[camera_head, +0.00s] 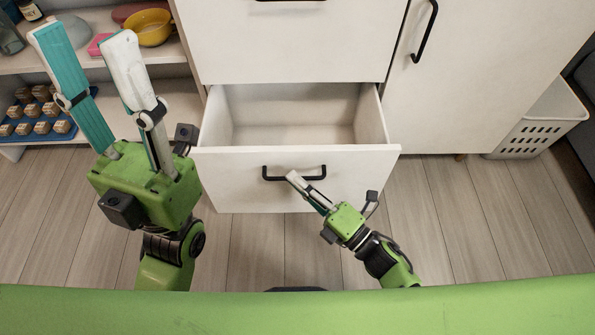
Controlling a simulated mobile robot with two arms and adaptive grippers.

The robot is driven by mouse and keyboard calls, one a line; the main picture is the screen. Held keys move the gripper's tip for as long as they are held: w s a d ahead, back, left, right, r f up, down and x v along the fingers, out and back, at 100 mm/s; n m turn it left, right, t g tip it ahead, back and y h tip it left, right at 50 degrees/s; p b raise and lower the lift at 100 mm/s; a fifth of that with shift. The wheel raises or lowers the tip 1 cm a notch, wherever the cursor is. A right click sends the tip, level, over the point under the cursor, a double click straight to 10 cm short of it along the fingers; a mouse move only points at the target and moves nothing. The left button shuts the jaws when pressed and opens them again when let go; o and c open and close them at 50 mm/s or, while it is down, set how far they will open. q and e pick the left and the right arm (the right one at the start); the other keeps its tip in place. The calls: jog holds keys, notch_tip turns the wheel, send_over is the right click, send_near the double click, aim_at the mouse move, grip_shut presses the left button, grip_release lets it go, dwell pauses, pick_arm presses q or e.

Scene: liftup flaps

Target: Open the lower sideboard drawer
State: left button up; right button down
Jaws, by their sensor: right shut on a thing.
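The lower sideboard drawer (235,180) is pulled out, and its empty white inside (290,133) shows from above. Its black bar handle (268,173) is on the front panel.
The upper drawer (290,45) above is shut. A cabinet door (470,70) with a black handle is at the right, and a white laundry basket (540,125) stands beyond it. Open shelves at the left hold a yellow bowl (152,30) and a blue tray (62,135). Wooden floor is clear.

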jog(key=c, duration=2.2)
grip_release()
jog(key=shift+d, duration=0.1)
jog(key=v, duration=1.2)
